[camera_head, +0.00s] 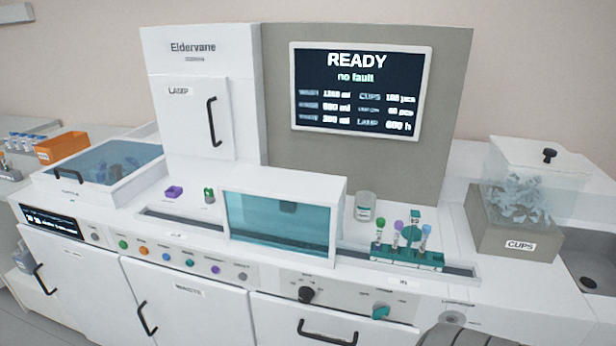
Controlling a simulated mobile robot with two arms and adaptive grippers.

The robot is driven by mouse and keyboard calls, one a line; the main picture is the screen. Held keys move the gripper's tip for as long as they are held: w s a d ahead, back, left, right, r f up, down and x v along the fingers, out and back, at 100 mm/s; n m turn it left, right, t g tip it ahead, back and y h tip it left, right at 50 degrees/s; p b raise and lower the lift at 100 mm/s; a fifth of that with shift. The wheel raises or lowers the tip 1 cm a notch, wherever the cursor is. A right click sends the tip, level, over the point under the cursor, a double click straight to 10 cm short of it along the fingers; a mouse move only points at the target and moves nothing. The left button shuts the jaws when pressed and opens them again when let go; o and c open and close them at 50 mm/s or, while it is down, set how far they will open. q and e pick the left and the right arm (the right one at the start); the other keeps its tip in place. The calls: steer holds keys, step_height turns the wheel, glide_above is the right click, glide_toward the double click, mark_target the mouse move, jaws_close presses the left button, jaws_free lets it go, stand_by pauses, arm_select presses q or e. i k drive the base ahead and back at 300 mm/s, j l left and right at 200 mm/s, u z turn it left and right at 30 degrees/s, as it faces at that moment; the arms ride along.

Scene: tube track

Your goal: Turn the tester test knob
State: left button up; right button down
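On the front panel of the white analyser, right of centre, are two knobs. One is a black knob (306,294) with small dots and labels around it. The other is a teal knob (380,312) further right, with a small label on each side. The labels are too small to read, so I cannot tell which is the test knob. The screen (361,88) above shows READY and no fault. No gripper shows in the view. A dark ribbed part at the bottom right edge is probably my own arm; its gripper is not visible.
A teal rack (408,258) with several capped tubes stands on the track beside the teal-windowed housing (281,215). A row of coloured buttons (189,262) lies left of the knobs. A drawer handle (327,333) sits below. A CUPS box (513,235) stands at right.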

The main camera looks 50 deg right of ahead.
mark_target(306, 294)
steer(key=z, duration=1.9)
